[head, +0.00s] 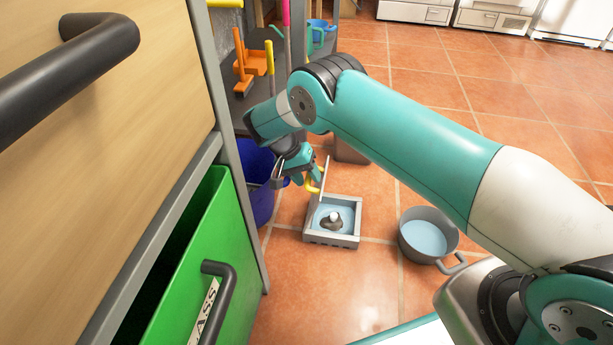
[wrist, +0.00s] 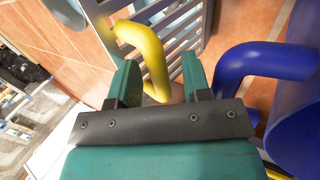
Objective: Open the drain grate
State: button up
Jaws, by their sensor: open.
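The drain is a low grey square box (head: 352,239) on the tiled floor, with pale blue water and a grey knob-like piece inside. Its grate (head: 325,172) stands raised, roughly upright, at the box's left edge. In the wrist view the slatted grey grate (wrist: 190,42) is behind the yellow handle. My gripper (head: 309,178) is at the handle's left side in the head view. In the wrist view my gripper (wrist: 160,80) is open, with the yellow handle (wrist: 152,52) between or just beyond its fingers. Whether a finger touches it, I cannot tell.
A blue bin (head: 260,185) stands close left of my gripper; its blue handle (wrist: 265,62) is near the right finger. A grey pot (head: 428,236) with blue liquid is right of the drain. A cabinet with a green drawer (head: 195,255) fills the left. Floor beyond the pot is clear.

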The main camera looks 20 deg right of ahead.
jog(key=p+v, duration=0.2)
jog(key=v, duration=0.5)
jog(key=shift+p, duration=0.35)
jog(key=shift+a+r, duration=0.1)
jog(key=shift+c, duration=0.2)
